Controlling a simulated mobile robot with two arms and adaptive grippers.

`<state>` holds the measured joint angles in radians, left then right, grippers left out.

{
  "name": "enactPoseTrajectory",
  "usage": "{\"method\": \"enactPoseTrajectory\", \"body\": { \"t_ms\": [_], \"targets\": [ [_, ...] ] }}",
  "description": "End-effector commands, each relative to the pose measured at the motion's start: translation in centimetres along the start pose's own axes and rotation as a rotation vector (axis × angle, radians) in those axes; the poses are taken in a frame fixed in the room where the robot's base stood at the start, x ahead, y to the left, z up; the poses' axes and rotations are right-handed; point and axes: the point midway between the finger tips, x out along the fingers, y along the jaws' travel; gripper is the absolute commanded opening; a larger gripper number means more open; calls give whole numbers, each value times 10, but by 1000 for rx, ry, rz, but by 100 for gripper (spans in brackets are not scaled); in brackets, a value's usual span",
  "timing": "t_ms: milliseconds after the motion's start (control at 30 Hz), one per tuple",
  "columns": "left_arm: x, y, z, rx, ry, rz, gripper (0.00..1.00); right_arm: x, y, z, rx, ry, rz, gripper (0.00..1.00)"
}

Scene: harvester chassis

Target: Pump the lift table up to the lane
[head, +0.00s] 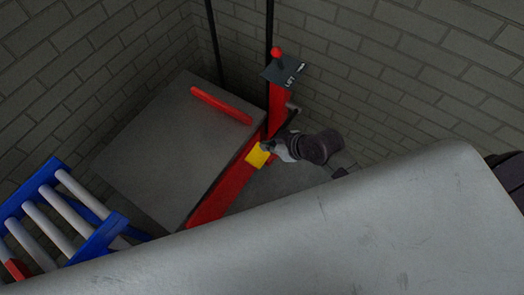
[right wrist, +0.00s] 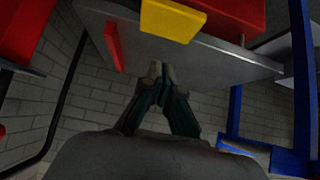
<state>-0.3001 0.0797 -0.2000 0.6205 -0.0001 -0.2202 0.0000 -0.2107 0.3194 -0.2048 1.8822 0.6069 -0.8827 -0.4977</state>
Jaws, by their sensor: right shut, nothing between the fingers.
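The lift table (head: 150,140) has a flat grey top, a red bar (head: 220,105) along its far edge and a red side frame (head: 210,202). A yellow pedal (head: 257,156) sits on the red frame; it also shows at the top of the right wrist view (right wrist: 173,18). A dark plate marked LIFT (head: 287,72) with a red knob (head: 277,52) tops the red post. My right gripper (head: 268,146) is beside the pedal; its fingers (right wrist: 157,72) are together and empty. I cannot tell whether they touch the pedal. My left gripper is not in view.
A blue-framed roller lane (head: 62,215) with pale rollers stands at the lower left, near the table's edge. Brick walls (head: 400,70) close in behind the table and post. Dark vertical poles (head: 214,40) rise near the corner.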

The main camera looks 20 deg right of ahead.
Motion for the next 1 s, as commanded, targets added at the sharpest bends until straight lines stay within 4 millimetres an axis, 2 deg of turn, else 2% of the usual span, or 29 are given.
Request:
{"method": "enactPoseTrajectory", "body": {
  "t_ms": [33, 133, 300, 500, 867, 1000],
  "targets": [
    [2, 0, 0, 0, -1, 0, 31, 13, -1, 0, 2, 1, -1, 0],
    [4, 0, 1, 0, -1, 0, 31, 32, -1, 0, 2, 1, -1, 0],
    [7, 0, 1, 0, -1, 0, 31, 49, -1, 19, 1, -1, 0, 0],
    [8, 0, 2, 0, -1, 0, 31, 57, 0, 28, -1, 0, 2, 0],
    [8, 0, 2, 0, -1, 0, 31, 58, 0, 29, -3, 0, 3, 0],
    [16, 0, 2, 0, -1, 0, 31, 71, -4, 43, -38, -6, 39, 0]
  ]
}}
